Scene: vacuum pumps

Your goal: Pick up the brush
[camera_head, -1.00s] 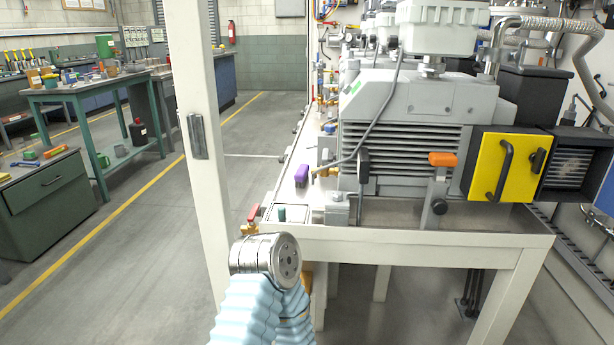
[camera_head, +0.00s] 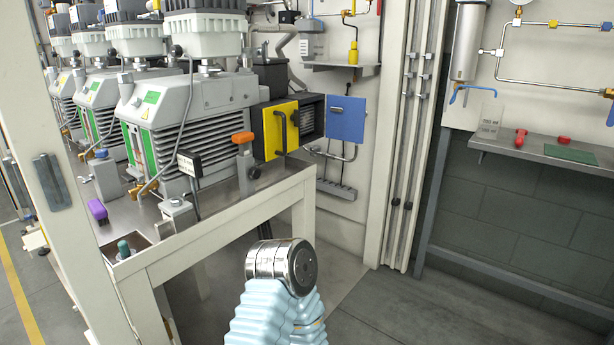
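I cannot clearly make out a brush in the camera_head view. A small purple block-shaped thing (camera_head: 97,210) lies on the metal bench top (camera_head: 128,228) at the left; it may be the brush, but I cannot tell. Neither gripper is in view. Only one of my arms shows at the bottom centre, with a light blue ribbed sleeve and a round metal joint, in front of the bench and apart from it.
Several grey vacuum pumps (camera_head: 186,128) stand on the bench. A pale post (camera_head: 62,215) rises at the left front. A yellow panel (camera_head: 281,131) and an open blue door (camera_head: 346,119) are behind. A wall shelf (camera_head: 552,146) is at right. The floor (camera_head: 420,310) at right is clear.

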